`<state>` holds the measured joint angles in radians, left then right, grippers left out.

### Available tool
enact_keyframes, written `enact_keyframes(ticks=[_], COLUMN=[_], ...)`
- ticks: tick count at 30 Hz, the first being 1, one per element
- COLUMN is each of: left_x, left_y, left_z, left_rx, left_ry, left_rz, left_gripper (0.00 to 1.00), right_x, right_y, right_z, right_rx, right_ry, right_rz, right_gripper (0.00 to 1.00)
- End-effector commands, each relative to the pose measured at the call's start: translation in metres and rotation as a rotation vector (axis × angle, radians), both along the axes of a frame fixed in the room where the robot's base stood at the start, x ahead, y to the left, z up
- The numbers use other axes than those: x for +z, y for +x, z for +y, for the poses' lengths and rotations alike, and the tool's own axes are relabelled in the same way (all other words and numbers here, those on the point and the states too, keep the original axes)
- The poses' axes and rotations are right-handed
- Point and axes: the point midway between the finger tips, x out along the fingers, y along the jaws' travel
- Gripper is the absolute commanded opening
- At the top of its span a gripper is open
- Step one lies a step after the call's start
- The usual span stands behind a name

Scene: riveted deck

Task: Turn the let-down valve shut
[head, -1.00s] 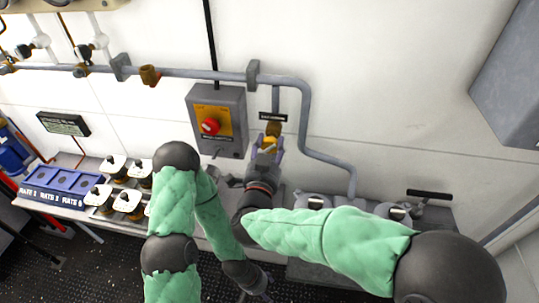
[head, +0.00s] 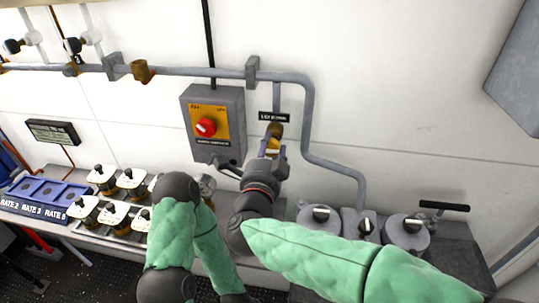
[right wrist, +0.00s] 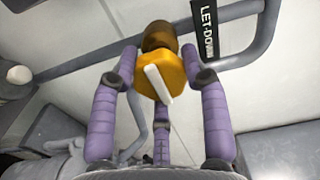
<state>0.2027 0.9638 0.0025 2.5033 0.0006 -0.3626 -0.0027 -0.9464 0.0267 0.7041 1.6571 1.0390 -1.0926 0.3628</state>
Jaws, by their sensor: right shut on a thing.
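The let-down valve shows in the right wrist view as a yellow knob (right wrist: 175,72) with a white pointer bar, on a brass body (right wrist: 158,38). In the head view the brass valve body (head: 275,130) sits on the wall pipe under a black label plate (head: 274,117). My right gripper (head: 273,148) is shut on the yellow knob. In the right wrist view the purple fingers of that gripper (right wrist: 160,80) stand on both sides of the knob, with a third finger below. The white bar leans slightly from upright. My left gripper is out of view.
A grey box (head: 212,122) with a red knob on an orange plate is left of the valve. Grey pipe (head: 307,120) bends down on the right. Several white-topped blocks and a blue rate tray (head: 45,190) are at left; grey canisters (head: 322,217) stand at right.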

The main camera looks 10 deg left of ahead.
Motion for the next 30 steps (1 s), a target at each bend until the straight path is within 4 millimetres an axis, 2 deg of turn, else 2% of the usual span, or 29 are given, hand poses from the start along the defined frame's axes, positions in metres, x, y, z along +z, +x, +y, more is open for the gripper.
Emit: enact_keyframes(ticks=[1, 19, 20, 21, 22, 30], left_x=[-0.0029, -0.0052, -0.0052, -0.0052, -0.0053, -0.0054], left_y=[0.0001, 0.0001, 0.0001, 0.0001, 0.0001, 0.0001], left_z=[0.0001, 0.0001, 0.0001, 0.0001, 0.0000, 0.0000], left_rx=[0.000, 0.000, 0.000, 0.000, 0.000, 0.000], left_ry=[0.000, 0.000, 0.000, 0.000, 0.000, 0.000], left_rz=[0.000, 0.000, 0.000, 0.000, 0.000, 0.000], left_gripper=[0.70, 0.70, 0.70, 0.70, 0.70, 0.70], right_x=[0.0053, 0.0065, 0.0064, 0.0064, 0.0060, 0.0021], right_y=[0.0013, 0.0015, 0.0016, 0.0016, 0.0015, 0.0006], right_z=[-0.0026, -0.0030, -0.0030, -0.0030, -0.0028, -0.0012], right_rx=[-0.007, -0.008, -0.008, -0.008, -0.007, -0.003], right_ry=[0.022, 0.056, 0.056, 0.056, 0.055, 0.049], right_rz=[-0.009, -0.005, -0.005, -0.005, -0.005, 0.001], right_gripper=[0.13, 0.13, 0.54, 0.66, 0.70, 0.70])
